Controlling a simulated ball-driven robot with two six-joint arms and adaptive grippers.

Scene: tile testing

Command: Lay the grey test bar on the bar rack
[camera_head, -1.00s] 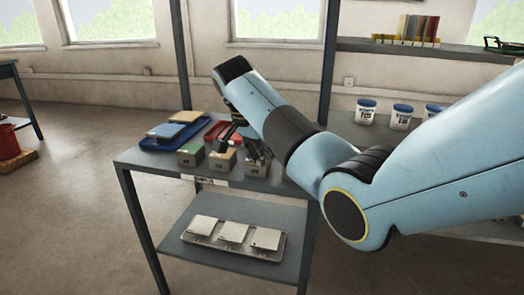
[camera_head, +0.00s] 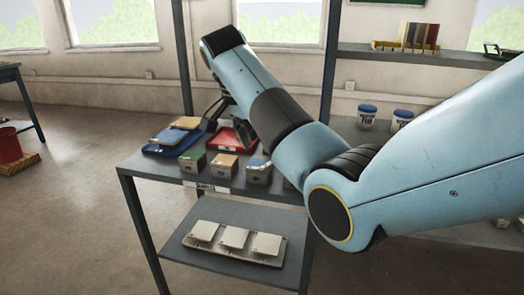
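My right gripper (camera_head: 228,124) hangs over the back of the grey bench (camera_head: 150,168), above the red tray (camera_head: 216,137). Its dark fingers look spread apart, and I see nothing between them. I cannot make out a grey test bar; it may be hidden behind my arm or too small to tell. I cannot tell for sure which thing is the bar rack. A holder with several upright coloured strips (camera_head: 420,36) stands on the shelf at the upper right. My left gripper is not in view.
A blue tray (camera_head: 160,150) with tiles lies left of the red tray. Small boxes (camera_head: 223,168) line the bench's front edge. The lower shelf bears a tray with three pale tiles (camera_head: 234,238).

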